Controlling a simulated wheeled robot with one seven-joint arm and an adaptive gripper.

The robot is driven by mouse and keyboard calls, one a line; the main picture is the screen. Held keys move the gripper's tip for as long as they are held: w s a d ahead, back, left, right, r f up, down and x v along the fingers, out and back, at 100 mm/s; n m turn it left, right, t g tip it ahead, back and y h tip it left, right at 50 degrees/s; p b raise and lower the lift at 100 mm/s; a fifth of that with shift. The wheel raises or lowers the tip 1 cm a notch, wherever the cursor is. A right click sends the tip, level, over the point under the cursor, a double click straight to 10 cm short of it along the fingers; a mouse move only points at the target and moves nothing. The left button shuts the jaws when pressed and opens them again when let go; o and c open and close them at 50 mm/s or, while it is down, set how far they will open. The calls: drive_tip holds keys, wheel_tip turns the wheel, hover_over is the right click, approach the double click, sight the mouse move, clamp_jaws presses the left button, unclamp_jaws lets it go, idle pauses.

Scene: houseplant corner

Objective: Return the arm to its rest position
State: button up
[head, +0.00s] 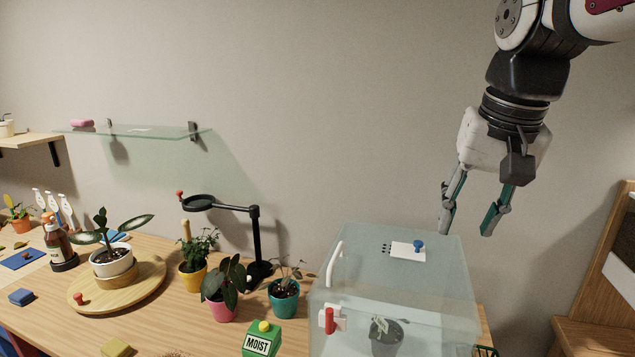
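My gripper (466,216) hangs at the upper right, pointing down in front of the grey wall. Its two fingers are spread apart with nothing between them. It is above and to the right of the clear box (440,290), apart from its lid. My arm comes in from the top right corner of the head view.
The clear box holds a dark potted plant (386,335). Several potted plants, such as the pink pot (222,307) and teal pot (284,301), stand on the wooden table (190,335). A black stand (258,245) rises behind them. A wooden frame (612,260) is at right.

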drive_tip(key=s+f+n+t, duration=0.1)
drive_tip(key=s+f, duration=0.3)
drive_tip(key=s, duration=0.3)
drive_tip(key=s+a+f+n+t, duration=0.1)
drive_tip(key=s+f+n, duration=0.1)
drive_tip(key=s+f, duration=0.2)
drive_tip(key=s, duration=0.3)
drive_tip(key=shift+f+n, duration=0.25)
drive_tip(key=shift+n, duration=0.05)
drive_tip(key=shift+s+a, duration=0.1)
idle(1.0)
